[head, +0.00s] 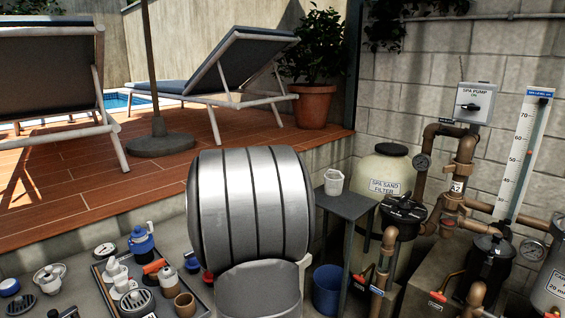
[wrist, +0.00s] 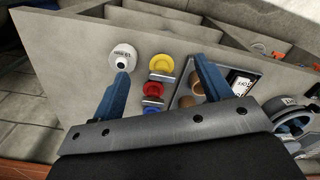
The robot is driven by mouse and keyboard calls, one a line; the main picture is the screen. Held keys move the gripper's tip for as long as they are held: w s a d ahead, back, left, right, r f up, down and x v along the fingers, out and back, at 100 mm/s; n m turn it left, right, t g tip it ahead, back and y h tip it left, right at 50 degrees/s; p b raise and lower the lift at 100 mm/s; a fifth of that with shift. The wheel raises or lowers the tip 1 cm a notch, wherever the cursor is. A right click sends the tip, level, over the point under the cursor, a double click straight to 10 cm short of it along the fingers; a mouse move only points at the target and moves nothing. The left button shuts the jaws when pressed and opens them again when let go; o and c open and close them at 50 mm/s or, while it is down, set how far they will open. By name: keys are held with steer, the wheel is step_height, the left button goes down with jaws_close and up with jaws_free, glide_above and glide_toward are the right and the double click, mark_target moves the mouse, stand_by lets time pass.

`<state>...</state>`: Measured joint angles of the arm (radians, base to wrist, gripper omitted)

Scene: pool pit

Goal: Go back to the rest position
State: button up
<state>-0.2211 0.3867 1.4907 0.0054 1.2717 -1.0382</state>
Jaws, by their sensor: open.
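My gripper (wrist: 161,68) shows in the wrist view with its two blue fingers spread wide apart. Nothing is held between them. Below the fingers is a grey slab surface (wrist: 70,50), apart from the fingertips as far as I can tell. A white round labelled container (wrist: 122,54) lies near the left fingertip. A yellow round piece (wrist: 160,65), a red piece (wrist: 154,99) and a blue piece show in the gap between the fingers. My gripper does not show in the head view.
A blue bucket (head: 327,288) stands below. Pipes and a sand filter (head: 384,172) crowd the right.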

steer(key=a+f, duration=0.2)
steer(key=a, duration=0.3)
steer(key=s+a+f, duration=0.1)
steer(key=a+f, duration=0.2)
steer(key=a, duration=0.2)
steer(key=s+a+f, duration=0.1)
steer(key=a+f, duration=0.1)
steer(key=a, duration=0.3)
steer(key=shift+s+a+f, duration=0.15)
steer(key=shift+a+f, duration=0.1)
steer(key=shift+a, duration=0.15)
steer(key=shift+f, duration=0.75)
